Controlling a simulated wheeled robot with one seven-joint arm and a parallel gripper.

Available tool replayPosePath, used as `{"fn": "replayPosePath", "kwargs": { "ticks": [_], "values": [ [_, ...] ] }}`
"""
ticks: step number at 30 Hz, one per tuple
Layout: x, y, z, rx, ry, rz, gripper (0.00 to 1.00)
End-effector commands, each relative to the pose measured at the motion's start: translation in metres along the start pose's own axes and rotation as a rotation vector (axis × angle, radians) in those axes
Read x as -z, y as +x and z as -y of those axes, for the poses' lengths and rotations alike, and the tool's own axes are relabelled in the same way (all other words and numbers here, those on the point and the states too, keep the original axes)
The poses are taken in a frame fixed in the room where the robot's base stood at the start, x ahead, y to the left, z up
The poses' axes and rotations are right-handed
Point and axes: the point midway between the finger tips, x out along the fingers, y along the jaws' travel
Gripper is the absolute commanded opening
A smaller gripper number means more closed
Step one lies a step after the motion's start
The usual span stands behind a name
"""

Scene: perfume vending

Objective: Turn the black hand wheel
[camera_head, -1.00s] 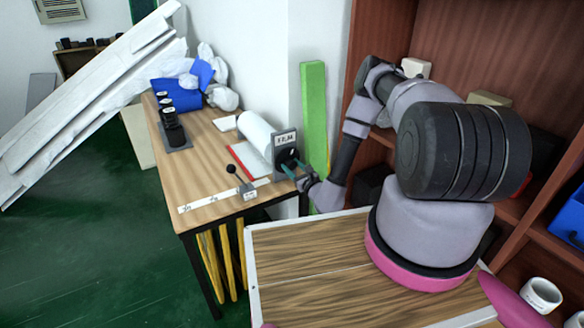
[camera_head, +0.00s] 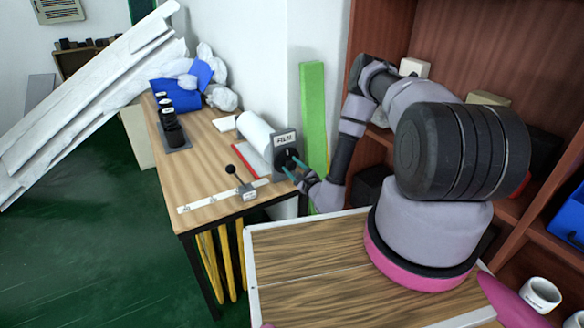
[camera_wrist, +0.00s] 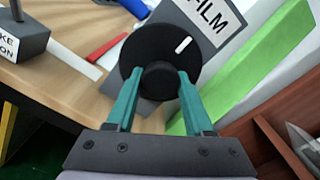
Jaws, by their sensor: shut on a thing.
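A black-knobbed lever (camera_head: 232,170) on a labelled base stands left of the wheel. A white roll (camera_head: 255,133) lies behind the stand. A green upright board (camera_head: 313,110) is close to the right of my gripper. A brown shelf (camera_head: 480,45) stands further right.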

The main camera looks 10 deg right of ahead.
Motion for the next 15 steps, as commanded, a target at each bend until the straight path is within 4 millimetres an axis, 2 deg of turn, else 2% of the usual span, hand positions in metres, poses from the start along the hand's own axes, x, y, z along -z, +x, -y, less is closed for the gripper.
{"fn": "replayPosePath", "kwargs": {
  "ticks": [8, 9, 10, 11, 15],
  "values": [
    [0.0010, -0.0016, -0.0011, -0.003, 0.000, -0.003, 0.00],
    [0.0009, -0.0016, -0.0012, -0.003, 0.000, -0.003, 0.64],
    [0.0009, -0.0015, -0.0011, -0.003, 0.000, -0.003, 0.75],
    [0.0008, -0.0014, -0.0010, -0.003, 0.000, -0.003, 0.80],
    [0.0003, -0.0007, -0.0006, -0.002, 0.001, -0.001, 0.80]
  ]
}}
